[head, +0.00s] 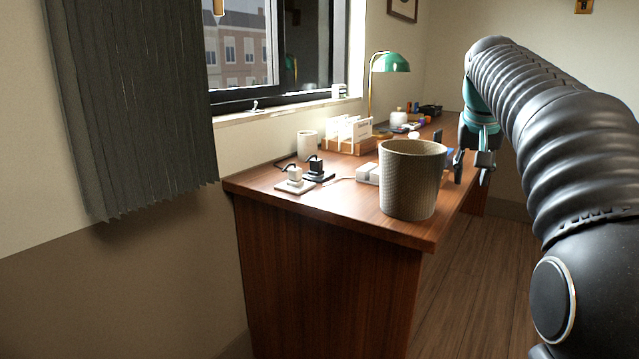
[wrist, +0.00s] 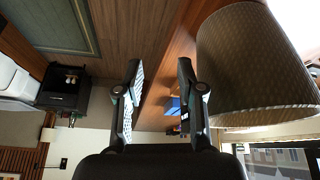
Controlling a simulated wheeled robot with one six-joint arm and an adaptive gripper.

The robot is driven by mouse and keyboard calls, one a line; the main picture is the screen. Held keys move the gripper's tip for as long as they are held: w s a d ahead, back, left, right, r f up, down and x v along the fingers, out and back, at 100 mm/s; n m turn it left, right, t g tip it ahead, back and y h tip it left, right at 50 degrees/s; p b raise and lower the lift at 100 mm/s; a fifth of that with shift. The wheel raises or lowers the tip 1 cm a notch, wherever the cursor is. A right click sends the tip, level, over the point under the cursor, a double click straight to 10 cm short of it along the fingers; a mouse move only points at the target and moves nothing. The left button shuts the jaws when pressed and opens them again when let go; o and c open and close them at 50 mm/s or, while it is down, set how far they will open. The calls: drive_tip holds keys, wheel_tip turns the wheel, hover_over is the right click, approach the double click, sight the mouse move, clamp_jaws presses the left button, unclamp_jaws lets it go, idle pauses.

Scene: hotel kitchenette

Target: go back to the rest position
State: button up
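My gripper (head: 470,166) is at the right of the woven basket, near the desk's right edge in the head view. In the wrist view my gripper (wrist: 158,80) has its two fingers apart with nothing between them. The woven basket (head: 411,180) stands upright on the near corner of the wooden desk (head: 330,265). It also fills the right side of the wrist view (wrist: 255,65), beside the right finger and apart from it.
Two charger plugs on plates (head: 295,185), a white cup (head: 307,146), a card holder (head: 347,145) and a green lamp (head: 391,62) are on the desk. A window is behind it, a dark curtain (head: 135,100) at left. The wood floor (head: 470,290) right of the desk looks clear.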

drive_tip(key=s+a+f+n+p, duration=0.1)
drive_tip(key=s+a+f, duration=0.3)
drive_tip(key=s, duration=0.6)
drive_tip(key=s+a+f+n+y+p, duration=0.1)
drive_tip(key=s+a+f, duration=0.4)
drive_tip(key=s+f, duration=0.4)
drive_tip(key=s+a+f+n+t+y+p, duration=0.1)
drive_tip(key=s+a+f, duration=0.3)
drive_tip(key=s, duration=0.6)
drive_tip(key=shift+s+a+f+n, duration=0.4)
drive_tip(key=shift+f, duration=0.9)
